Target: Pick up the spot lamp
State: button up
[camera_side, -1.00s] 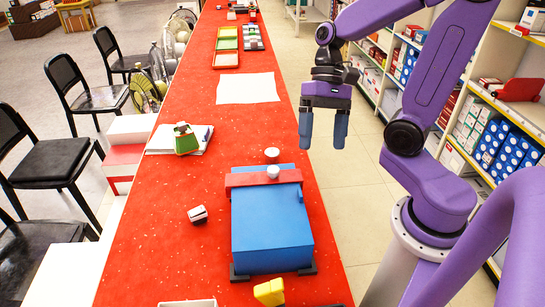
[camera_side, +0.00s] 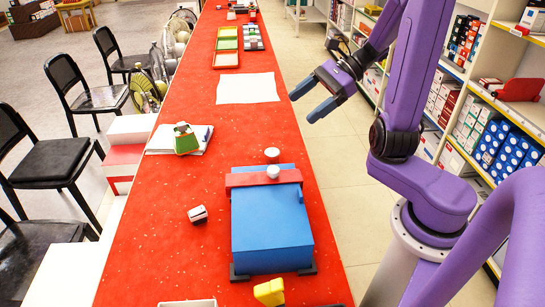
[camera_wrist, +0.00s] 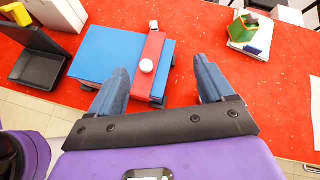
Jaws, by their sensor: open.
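I cannot tell for sure which thing is the spot lamp. Two small white rounded pieces, an upper one (camera_side: 272,154) and a lower one (camera_side: 273,171), show at the red bar on the blue box (camera_side: 270,228). The wrist view shows one white round piece (camera_wrist: 146,66) at the bar, between my fingers in the picture. A small white-and-dark block (camera_side: 198,214) lies on the red table left of the box. My gripper (camera_side: 302,108) is open and empty, tilted down toward the table's right edge, above and apart from these things. It also shows in the wrist view (camera_wrist: 160,66).
A green item (camera_side: 186,140) stands on papers at the table's left edge. A white sheet (camera_side: 248,88) lies farther back, with trays (camera_side: 227,45) beyond. A yellow piece (camera_side: 269,292) is at the front. Shelves (camera_side: 500,120) stand at the right. Open red surface lies left of the box.

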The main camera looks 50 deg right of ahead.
jog(key=s+d+r+m+t+h, duration=0.1)
jog(key=d+m+t+h, duration=0.5)
jog(key=d+m, duration=0.4)
jog(key=y, duration=0.1)
send_near(276, 152)
jog(key=shift+t, duration=0.4)
jog(key=x, duration=0.3)
jog(key=f+x, duration=0.1)
jog(key=x, duration=0.1)
jog(key=shift+a+f, duration=0.2)
jog(key=shift+a, duration=0.05)
jog(key=shift+r+x, duration=0.15)
jog(key=shift+x, duration=1.25)
jog(key=shift+r+x, duration=0.1)
jog(key=shift+x, duration=1.3)
jog(key=shift+w+d, duration=0.1)
jog(key=shift+w, duration=0.05)
jog(key=c, duration=1.1)
